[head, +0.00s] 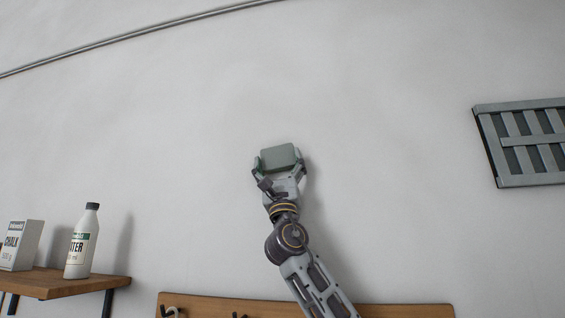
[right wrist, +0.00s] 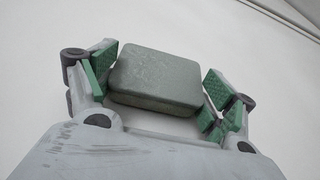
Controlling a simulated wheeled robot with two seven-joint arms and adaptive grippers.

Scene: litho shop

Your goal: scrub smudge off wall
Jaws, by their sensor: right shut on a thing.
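A grey-green block with rounded edges, like a sponge (head: 278,157), is held by my right gripper (head: 279,165) up against or very close to the white wall (head: 180,130). The right wrist view shows the sponge (right wrist: 157,78) between the green-padded fingers of the gripper (right wrist: 160,90). I cannot tell whether the sponge touches the wall. The wall shows only faint, soft grey mottling around the gripper. No distinct smudge stands out, and the area behind the sponge is hidden. My left gripper is not in view.
A wooden shelf (head: 75,284) at lower left holds a white bottle (head: 81,245) and a chalk box (head: 21,246). A wooden hook board (head: 400,310) runs along the bottom. A grey vent grille (head: 525,142) is at right. A metal pipe (head: 140,35) crosses upper left. The wall between is clear.

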